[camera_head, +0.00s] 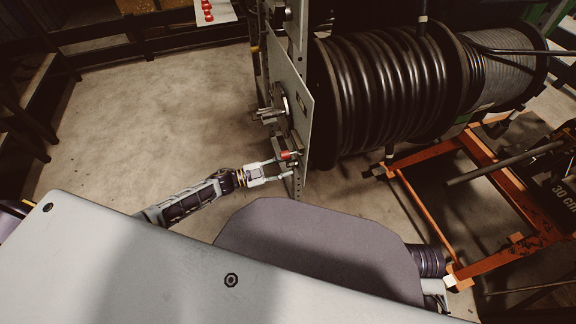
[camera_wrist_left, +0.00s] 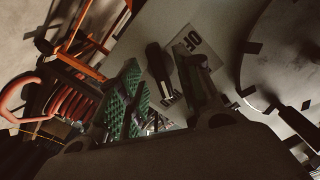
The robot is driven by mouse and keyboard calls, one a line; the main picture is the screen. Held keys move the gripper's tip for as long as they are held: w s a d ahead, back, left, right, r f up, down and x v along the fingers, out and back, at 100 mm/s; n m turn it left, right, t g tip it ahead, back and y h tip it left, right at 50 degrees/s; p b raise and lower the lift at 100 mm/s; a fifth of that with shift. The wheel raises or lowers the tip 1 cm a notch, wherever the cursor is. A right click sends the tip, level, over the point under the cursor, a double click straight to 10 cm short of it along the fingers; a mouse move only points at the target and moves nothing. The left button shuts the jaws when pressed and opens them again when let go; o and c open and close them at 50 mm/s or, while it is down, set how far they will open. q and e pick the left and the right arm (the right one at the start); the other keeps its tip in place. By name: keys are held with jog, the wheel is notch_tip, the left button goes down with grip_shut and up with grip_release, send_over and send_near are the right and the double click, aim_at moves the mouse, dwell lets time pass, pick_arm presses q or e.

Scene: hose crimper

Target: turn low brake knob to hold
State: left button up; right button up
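My left gripper (camera_head: 288,166) is open beside the lower part of the grey upright panel (camera_head: 303,125). Its two fingers are spread apart. A small red part (camera_head: 288,155) shows at the upper fingertip; I cannot tell whether they touch. In the left wrist view, a dark elongated knob (camera_wrist_left: 157,62) stands between the open fingers, one with a green ridged pad. A pale label (camera_wrist_left: 187,42) with partly hidden letters "OF" is behind it. I cannot tell whether the knob is the low brake knob, nor its setting. My right gripper is not in view.
Large reels of black hose (camera_head: 385,90) stand right of the panel. An orange frame (camera_head: 430,210) lies on the floor at right. More fittings (camera_head: 272,110) stick out from the panel above my gripper. The floor (camera_head: 150,120) at left is clear.

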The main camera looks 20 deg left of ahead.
pick_arm(q)
jog(key=v, duration=0.9)
jog(key=shift+s+a, duration=0.15)
jog(key=shift+a, duration=0.1)
dwell(0.4)
